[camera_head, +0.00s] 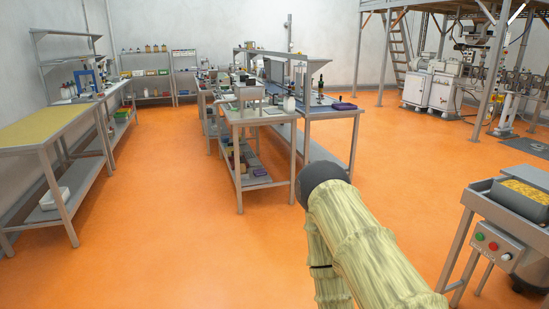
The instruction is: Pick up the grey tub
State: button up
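A dark grey tub-like container (516,203) with yellow contents sits on a stand with buttons at the right edge; it is partly cut off by the frame. A pale, whitish tub (54,198) sits on the lower shelf of the left bench. I cannot tell which of these is the grey tub. My arm, in a pale yellow cover with a dark rounded joint, rises from the lower right. My gripper is not in view.
A yellow-topped bench (45,128) stands at the left. A cluttered workbench (262,116) with lower shelves stands in the middle. White machines (430,90) and a stair frame are at the back right. The orange floor (165,220) is clear between the benches.

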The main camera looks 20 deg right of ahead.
aim_at(528, 200)
jog(key=z, duration=0.2)
jog(key=i, duration=1.65)
jog(key=z, duration=1.05)
jog(key=i, duration=0.9)
jog(key=z, duration=1.05)
